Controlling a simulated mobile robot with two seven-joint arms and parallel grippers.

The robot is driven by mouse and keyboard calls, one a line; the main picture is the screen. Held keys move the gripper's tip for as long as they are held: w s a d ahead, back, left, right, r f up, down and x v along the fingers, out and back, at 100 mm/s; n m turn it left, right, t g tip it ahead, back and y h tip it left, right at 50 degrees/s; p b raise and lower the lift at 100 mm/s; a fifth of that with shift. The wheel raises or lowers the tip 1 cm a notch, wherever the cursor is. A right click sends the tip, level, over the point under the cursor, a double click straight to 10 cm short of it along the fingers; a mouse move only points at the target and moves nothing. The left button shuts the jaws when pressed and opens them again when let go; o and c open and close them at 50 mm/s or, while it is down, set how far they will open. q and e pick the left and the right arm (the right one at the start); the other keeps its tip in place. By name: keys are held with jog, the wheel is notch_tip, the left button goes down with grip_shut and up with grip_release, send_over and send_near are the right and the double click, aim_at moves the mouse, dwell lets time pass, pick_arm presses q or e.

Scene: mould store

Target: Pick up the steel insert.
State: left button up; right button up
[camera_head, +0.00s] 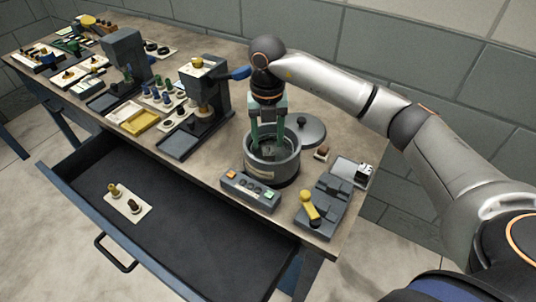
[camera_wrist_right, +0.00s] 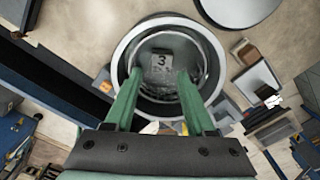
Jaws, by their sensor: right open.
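A small grey block marked "3", which looks like the steel insert (camera_wrist_right: 162,60), lies inside a round grey pot (camera_wrist_right: 125,48), at its bottom. The pot (camera_head: 272,173) stands on the bench, open at the top, in the head view. My right gripper (camera_head: 267,143) points down into the pot with its green fingers. In the right wrist view its fingers (camera_wrist_right: 159,77) are apart, with nothing between their tips, and the block shows just beyond them. In the head view the fingers and rim partly hide the pot's inside. My left gripper is not in view.
A round lid (camera_head: 303,129) lies behind the pot. A control box (camera_head: 250,191) stands in front, and a grey fixture with a yellow handle (camera_head: 309,206) at right. A press (camera_head: 208,95) stands to the left. The drawer (camera_head: 185,235) below is open.

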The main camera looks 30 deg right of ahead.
aim_at(268, 152)
jog(key=shift+w+d+f+p, duration=0.1)
jog(key=shift+f+p, duration=0.2)
jog(key=shift+f, duration=1.2)
jog(key=shift+d+f+p, duration=0.1)
jog(key=shift+f+p, duration=0.15)
jog(key=shift+f, duration=1.2)
grip_shut()
jog(key=shift+r, duration=0.1)
